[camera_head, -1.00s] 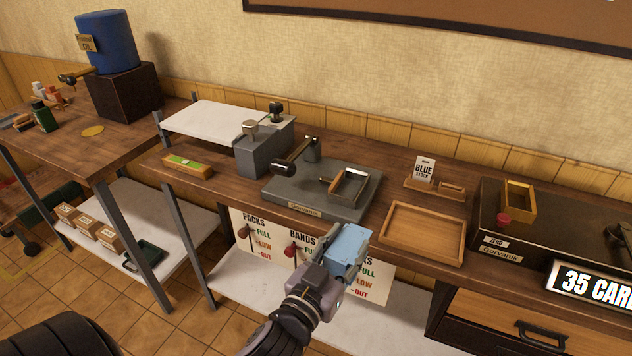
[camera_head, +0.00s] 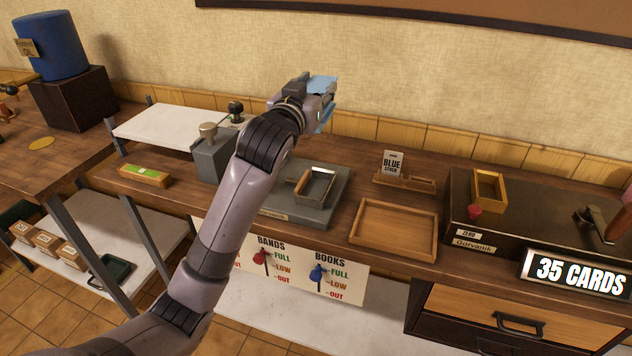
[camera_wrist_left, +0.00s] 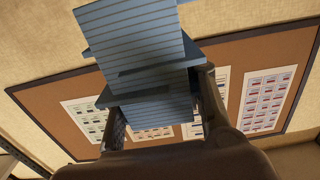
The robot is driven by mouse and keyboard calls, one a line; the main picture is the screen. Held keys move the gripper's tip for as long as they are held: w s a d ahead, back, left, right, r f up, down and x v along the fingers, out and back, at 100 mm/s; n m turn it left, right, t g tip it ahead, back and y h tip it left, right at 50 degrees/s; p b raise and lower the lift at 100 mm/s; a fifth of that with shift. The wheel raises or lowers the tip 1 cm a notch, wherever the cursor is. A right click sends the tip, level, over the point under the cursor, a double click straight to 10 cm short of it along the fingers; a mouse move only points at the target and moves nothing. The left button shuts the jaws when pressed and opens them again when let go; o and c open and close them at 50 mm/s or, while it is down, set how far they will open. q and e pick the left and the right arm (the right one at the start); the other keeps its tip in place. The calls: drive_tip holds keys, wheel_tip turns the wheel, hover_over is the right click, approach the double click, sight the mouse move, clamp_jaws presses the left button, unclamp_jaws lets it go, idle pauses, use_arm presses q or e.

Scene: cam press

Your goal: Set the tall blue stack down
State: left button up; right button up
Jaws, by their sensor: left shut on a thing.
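My left gripper (camera_head: 320,102) is raised high above the back of the bench, in front of the wall. It is shut on the tall blue stack (camera_head: 323,83), which is partly hidden behind the gripper in the head view. In the left wrist view the blue stack (camera_wrist_left: 135,40) is a pile of thin layers, some sticking out sideways, between the two fingers. A sign reading "BLUE STOCK" (camera_head: 393,164) stands behind a small wooden holder (camera_head: 420,184). An empty shallow wooden tray (camera_head: 394,259) lies in front of it. My right gripper is not in view.
A grey press (camera_head: 335,208) with a metal-edged frame (camera_head: 315,185) is left of the tray, partly behind my left arm. A dark machine (camera_head: 520,222) with a small wooden box (camera_head: 489,188) is at right. A green-topped block (camera_head: 145,175) lies at left.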

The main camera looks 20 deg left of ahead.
use_arm(q)
wheel_tip(320, 180, down, 19)
drive_tip(key=shift+r+b, duration=0.1)
drive_tip(key=shift+b, duration=0.2)
drive_tip(key=o, duration=1.4)
drive_tip(key=s+b, duration=0.1)
drive_tip(key=s, duration=1.1)
drive_tip(key=shift+a, duration=0.2)
